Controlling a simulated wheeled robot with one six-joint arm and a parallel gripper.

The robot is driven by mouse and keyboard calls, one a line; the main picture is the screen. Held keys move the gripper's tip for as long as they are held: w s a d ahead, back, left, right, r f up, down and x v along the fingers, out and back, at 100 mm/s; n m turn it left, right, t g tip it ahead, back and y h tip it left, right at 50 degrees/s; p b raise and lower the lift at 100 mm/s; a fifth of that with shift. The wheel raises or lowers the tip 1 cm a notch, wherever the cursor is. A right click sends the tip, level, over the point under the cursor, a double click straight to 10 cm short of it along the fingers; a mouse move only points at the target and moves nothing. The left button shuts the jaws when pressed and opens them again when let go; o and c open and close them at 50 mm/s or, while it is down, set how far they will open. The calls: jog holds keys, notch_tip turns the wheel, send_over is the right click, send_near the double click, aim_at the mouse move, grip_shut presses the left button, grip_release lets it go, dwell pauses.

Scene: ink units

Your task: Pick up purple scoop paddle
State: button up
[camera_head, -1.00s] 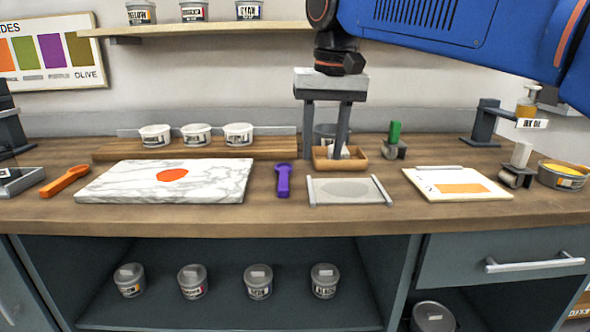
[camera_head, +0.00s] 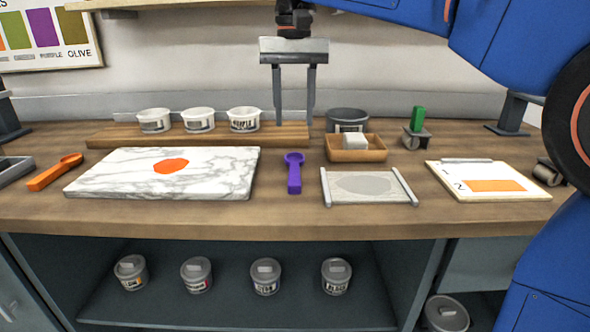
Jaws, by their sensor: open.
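The purple scoop paddle (camera_head: 294,174) lies on the wooden counter, between the marble slab and the grey framed plate. Its round scoop end points to the back and its handle to the front. My gripper (camera_head: 293,122) hangs pointing down behind the paddle, with its two fingers apart and nothing between them. It is apart from the paddle, near the right end of the wooden riser.
A marble slab (camera_head: 225,180) with an orange ink patch lies left of the paddle. A framed plate (camera_head: 368,187) lies close on its right. A wooden tray (camera_head: 357,155) with a white block stands behind right. White tubs (camera_head: 244,120) stand on the riser.

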send_over(294, 167)
jog(key=w, duration=0.1)
notch_tip(294, 167, down, 6)
jog(key=shift+r, duration=0.1)
jog(key=f, duration=0.4)
jog(key=shift+s+f, duration=0.15)
jog(key=shift+s, duration=0.25)
jog(key=shift+f, duration=0.65)
jog(key=shift+c, duration=0.3)
grip_shut()
